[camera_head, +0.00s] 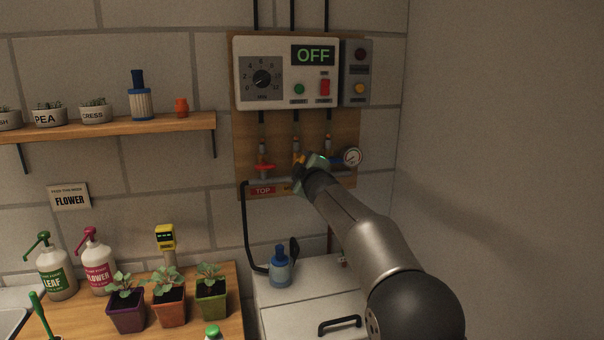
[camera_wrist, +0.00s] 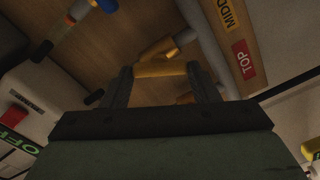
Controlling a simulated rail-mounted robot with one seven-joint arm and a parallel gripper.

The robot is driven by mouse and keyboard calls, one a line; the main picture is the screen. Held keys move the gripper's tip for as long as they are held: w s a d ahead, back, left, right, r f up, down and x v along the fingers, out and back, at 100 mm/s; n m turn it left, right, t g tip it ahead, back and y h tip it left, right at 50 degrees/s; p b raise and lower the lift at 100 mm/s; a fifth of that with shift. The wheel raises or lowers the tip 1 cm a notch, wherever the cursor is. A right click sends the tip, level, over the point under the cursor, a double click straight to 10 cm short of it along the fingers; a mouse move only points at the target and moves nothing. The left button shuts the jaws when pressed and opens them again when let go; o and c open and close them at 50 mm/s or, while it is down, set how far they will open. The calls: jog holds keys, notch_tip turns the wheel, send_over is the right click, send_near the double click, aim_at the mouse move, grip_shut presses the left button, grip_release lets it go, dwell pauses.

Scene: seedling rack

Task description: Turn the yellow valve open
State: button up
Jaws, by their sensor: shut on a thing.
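The yellow valve (camera_head: 298,160) is the middle of three valves on the wooden board, mostly hidden behind my gripper in the head view. My gripper (camera_head: 305,161) reaches up to it from the lower right. In the wrist view, the yellow valve handle (camera_wrist: 160,70) lies across between the two fingers of my gripper (camera_wrist: 161,82), which are shut on it. The handle's angle relative to its pipe is hard to tell. The control box display (camera_head: 313,55) reads OFF.
A red valve (camera_head: 264,167) sits close left, above the TOP label (camera_head: 263,190). The control box (camera_head: 262,77) hangs above. A blue bottle (camera_head: 280,270) stands on the white surface below.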

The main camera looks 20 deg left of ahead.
jog(key=n+b, duration=0.1)
jog(key=n, duration=0.4)
jog(key=shift+n, duration=0.3)
dwell(0.5)
jog(key=o, duration=1)
jog(key=shift+s+f+b, duration=0.1)
jog(key=shift+b, duration=0.25)
jog(key=b+v, duration=0.8)
jog(key=v, duration=0.9)
jog(key=shift+d, duration=0.15)
